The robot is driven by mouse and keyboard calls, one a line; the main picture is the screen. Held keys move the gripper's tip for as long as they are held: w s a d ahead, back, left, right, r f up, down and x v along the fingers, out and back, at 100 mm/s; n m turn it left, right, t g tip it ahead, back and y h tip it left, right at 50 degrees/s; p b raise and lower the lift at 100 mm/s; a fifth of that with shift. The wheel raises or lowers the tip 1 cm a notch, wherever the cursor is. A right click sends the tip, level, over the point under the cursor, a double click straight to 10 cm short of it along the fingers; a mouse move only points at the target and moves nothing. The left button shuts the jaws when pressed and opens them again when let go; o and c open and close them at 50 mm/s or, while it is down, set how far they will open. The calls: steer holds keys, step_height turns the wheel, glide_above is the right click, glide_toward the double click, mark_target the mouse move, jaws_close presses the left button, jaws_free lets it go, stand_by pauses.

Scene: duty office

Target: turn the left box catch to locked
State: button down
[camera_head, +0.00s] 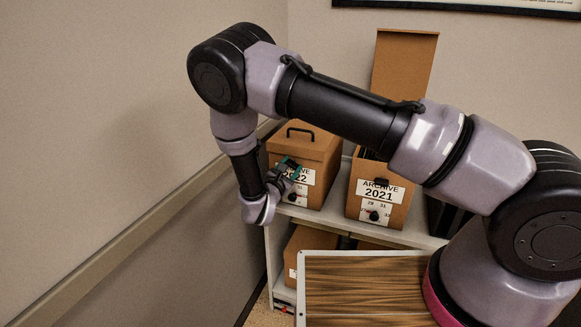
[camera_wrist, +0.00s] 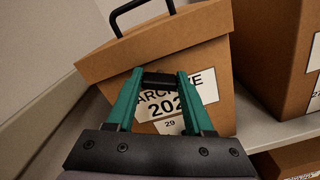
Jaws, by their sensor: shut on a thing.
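The left box (camera_head: 316,196) is a brown archive box on the shelf, with its lid closed, a black handle on top and a white label. It fills the middle of the wrist view (camera_wrist: 215,70). Its black catch (camera_wrist: 160,80) sits on the front near the lid's lower edge. My gripper (camera_head: 287,168) is at the box front, and its green fingers (camera_wrist: 160,76) are shut on the catch, one on each side. The fingers partly cover the label. The catch is hidden by my gripper in the head view, and I cannot tell whether it reads locked.
The right box (camera_head: 397,212), labelled 2021, stands beside it with its lid (camera_head: 404,65) raised and its own catch (camera_head: 381,183) on the front. The shelf (camera_head: 335,218) carries both. A wall is close on the left. A wooden-topped surface (camera_head: 365,290) is in front.

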steer(key=m, duration=0.6)
steer(key=shift+d+f, duration=0.1)
steer(key=m, duration=0.6)
steer(key=shift+s+f+m, duration=0.1)
steer(key=shift+f+m, duration=0.05)
steer(key=shift+m, duration=0.15)
stand_by(0.3)
steer(key=shift+c, duration=1.4)
jaws_free()
steer(key=v, duration=1)
steer(key=shift+s, duration=0.35)
